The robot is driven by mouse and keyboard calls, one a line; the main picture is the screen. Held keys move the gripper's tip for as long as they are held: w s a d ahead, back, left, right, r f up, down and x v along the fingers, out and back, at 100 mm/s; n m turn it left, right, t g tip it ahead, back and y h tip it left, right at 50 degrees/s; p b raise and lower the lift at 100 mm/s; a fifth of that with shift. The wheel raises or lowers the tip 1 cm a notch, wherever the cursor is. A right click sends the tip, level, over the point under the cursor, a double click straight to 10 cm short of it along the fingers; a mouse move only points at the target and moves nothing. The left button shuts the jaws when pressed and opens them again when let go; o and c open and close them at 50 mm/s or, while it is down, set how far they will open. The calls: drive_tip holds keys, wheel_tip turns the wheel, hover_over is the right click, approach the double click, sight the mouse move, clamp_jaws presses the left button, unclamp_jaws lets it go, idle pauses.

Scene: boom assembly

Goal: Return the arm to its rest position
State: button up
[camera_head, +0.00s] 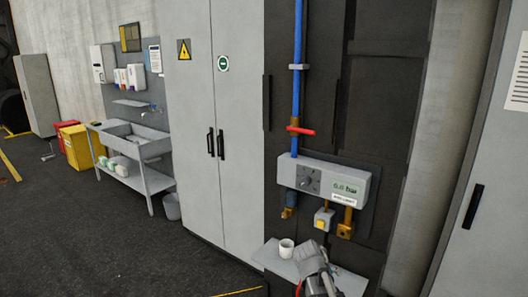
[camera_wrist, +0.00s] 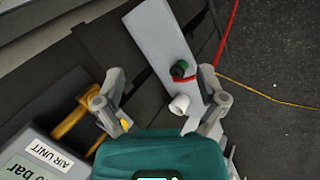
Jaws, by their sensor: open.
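My gripper (camera_wrist: 158,108) is open in the wrist view, with its two grey fingers spread and nothing held between them. The end of my arm shows at the bottom of the head view, just right of a white cup (camera_head: 286,248). The cup stands on a small grey shelf (camera_head: 352,282) below the air unit. In the wrist view the cup (camera_wrist: 180,104) appears between the fingers, near the right one, on the shelf (camera_wrist: 150,30). I cannot tell how far the fingers are from it. My arm hides part of the shelf.
The air unit (camera_head: 325,181) with its blue pipe (camera_head: 298,80) and red valve handle (camera_head: 301,130) is on the dark panel above the shelf. A dark and green item (camera_wrist: 180,69) lies on the shelf. Grey cabinets (camera_head: 235,120) stand left; open floor (camera_head: 80,235) lies further left.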

drive_tip(key=s+a+f+m+g+y, duration=0.1)
drive_tip(key=s+a+f+m+y, duration=0.1)
drive_tip(key=s, duration=0.4)
drive_tip(key=s+a+f+m+g+y+b, duration=0.1)
drive_tip(key=s+f+m+g+y, duration=0.1)
drive_tip(key=s, duration=0.4)
drive_tip(key=shift+s+a+f+m+y, duration=0.2)
drive_tip(key=shift+a+m+y, duration=0.15)
drive_tip(key=shift+y, duration=0.45)
drive_tip(key=shift+w, duration=0.1)
drive_tip(key=shift+d, duration=0.1)
